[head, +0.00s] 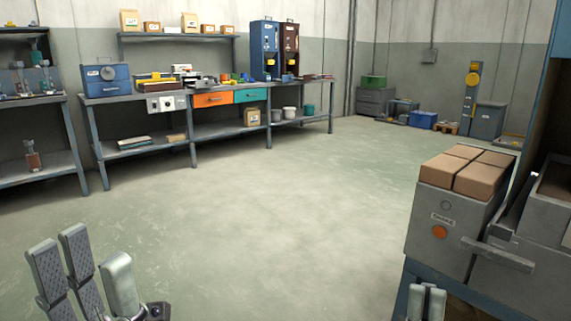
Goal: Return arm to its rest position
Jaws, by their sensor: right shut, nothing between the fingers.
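My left gripper (95,258) is at the bottom left, over the bare floor. Its grey fingers stand apart, with nothing seen between them. My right gripper (426,302) is at the bottom right edge, in front of the blue frame under a grey box unit. Only its fingertips show, close together and empty. Most of both arms is out of view.
The grey unit (440,230) at right holds tan bricks (465,170) and has an orange button and a protruding handle close to my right gripper. A long workbench (205,140) and a shelf (35,98) line the back. The middle floor (260,220) is clear.

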